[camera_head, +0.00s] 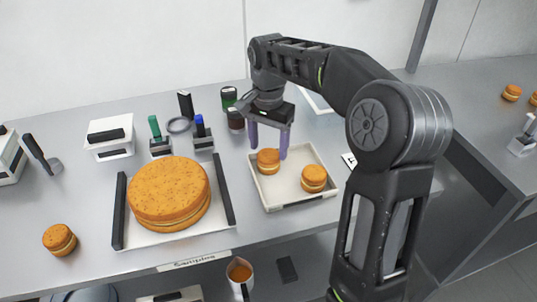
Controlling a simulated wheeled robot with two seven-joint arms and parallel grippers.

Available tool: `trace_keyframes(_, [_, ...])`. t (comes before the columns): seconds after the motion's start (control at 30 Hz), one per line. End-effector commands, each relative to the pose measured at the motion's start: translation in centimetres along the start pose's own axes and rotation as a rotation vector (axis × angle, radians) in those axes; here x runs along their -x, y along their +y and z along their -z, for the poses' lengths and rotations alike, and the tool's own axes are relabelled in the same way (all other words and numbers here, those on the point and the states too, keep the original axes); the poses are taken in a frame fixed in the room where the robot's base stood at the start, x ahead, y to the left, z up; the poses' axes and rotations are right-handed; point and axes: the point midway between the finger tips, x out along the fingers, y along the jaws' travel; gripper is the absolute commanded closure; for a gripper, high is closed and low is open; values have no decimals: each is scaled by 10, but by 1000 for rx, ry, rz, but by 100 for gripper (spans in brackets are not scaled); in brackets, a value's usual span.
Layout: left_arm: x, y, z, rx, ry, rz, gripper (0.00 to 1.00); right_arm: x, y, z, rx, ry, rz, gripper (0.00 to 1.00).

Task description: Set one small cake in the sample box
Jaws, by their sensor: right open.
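A pale open box (282,205) stands on the table right of centre, with two small cakes in it. One small cake (268,167) is at its back left and another small cake (314,181) at its right. A third small cake (60,241) sits on the table at the far left. My right gripper (269,153) points down over the box, open, its purple fingers on either side of the back-left cake's top. I cannot tell whether they touch it. My left gripper is not in view.
A large round cake (168,191) rests on a white board with dark side bars (229,190). Small tools (201,133) and jars (229,97) stand behind. A label (194,261) is on the front edge. A brown-filled jug (240,271) is below. More small cakes (512,91) lie on the right counter.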

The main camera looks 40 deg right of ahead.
Motion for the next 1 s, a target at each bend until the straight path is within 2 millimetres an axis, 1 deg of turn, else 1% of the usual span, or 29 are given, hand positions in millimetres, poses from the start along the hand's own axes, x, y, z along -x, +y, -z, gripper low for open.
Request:
trace_keyframes(0.03, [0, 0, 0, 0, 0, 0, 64, 12, -1, 0, 1, 3, 5, 35])
trace_keyframes(0.07, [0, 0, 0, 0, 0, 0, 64, 19, -1, 0, 1, 3, 6, 35])
trace_keyframes(0.1, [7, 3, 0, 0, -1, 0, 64, 32, -1, 0, 1, 2, 4, 35])
trace_keyframes(0.23, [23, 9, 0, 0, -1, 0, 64, 61, 0, 0, 1, 1, 2, 35])
trace_keyframes(0.3, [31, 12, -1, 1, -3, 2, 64, 70, 0, 0, 1, 0, 1, 35])
trace_keyframes(0.4, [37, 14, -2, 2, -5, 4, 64, 76, 0, 0, 1, 0, 1, 35])
trace_keyframes(0.5, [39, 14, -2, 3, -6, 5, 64, 79, 0, 0, 0, 0, 1, 35])
trace_keyframes(1.0, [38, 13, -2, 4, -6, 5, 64, 77, 0, 0, 0, 0, 1, 35])
